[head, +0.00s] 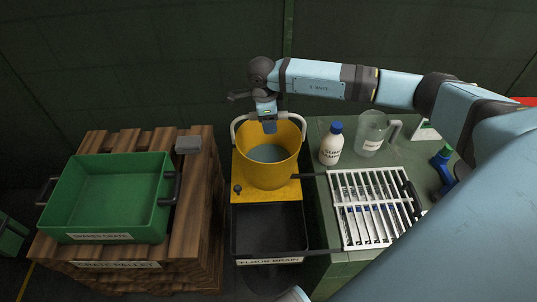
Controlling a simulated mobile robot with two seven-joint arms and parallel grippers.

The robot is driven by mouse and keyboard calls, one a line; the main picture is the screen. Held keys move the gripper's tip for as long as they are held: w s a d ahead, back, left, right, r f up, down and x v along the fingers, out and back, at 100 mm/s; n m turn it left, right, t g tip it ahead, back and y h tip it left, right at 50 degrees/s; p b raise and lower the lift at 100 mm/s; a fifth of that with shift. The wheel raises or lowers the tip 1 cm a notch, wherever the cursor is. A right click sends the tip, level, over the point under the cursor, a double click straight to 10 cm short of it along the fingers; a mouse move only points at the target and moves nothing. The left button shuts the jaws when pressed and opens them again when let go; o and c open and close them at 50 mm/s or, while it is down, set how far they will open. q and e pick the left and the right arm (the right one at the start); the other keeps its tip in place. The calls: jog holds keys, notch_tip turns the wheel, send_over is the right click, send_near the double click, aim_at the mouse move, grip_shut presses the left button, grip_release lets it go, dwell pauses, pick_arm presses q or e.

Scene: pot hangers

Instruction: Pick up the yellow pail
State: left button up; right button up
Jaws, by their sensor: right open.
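The yellow pail (283,172) stands upright on a yellow ledge behind the floor drain, in the middle of the head view. It holds a grey-blue liquid. Its pale handle (301,129) shows at both sides of the rim, and the handle's middle is hidden behind my gripper. My right gripper (269,125) is above the back of the rim, pointing down, and is open. Whether its fingers touch the handle or rim cannot be told. My left gripper is not in view.
A green crate (76,226) sits on a wooden pallet (190,225) at left. The black floor drain (268,228) is in front of the pail. At right, a white bottle (331,147), a clear jug (371,136), a white rack (371,237) and a blue-green spray bottle (442,170) crowd the counter.

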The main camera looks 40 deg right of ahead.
jog(key=shift+f, duration=0.25)
dwell(0.3)
grip_shut()
dwell(1.2)
jog(key=shift+w+r, duration=0.1)
